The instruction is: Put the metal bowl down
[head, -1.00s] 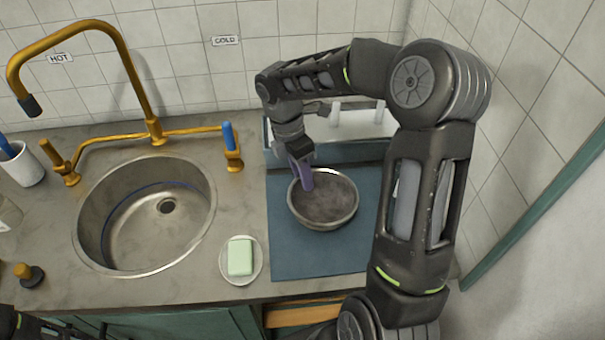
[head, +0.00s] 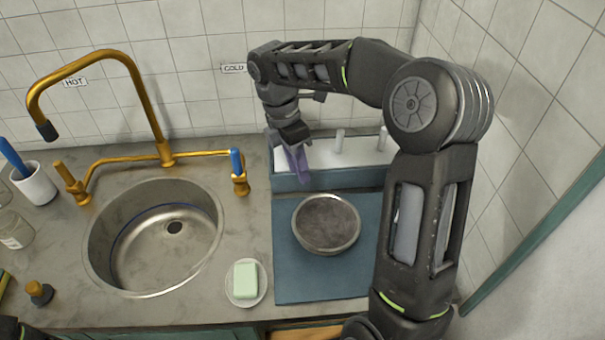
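The metal bowl (head: 326,224) is round and grey and sits upright on the blue-grey mat (head: 305,284) to the right of the sink. My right gripper (head: 299,170) is above and behind the bowl, apart from its rim, near the left end of the tray at the back. Its purple fingers look spread and hold nothing that I can see. My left gripper is not in view; only a dark bit of my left arm shows at the lower left corner.
A blue-grey tray (head: 345,180) with white upright pegs stands behind the mat. A soap dish with green soap (head: 245,281) lies left of the mat. The sink (head: 155,235) has a brass faucet (head: 150,100). A white cup (head: 35,186) stands far left.

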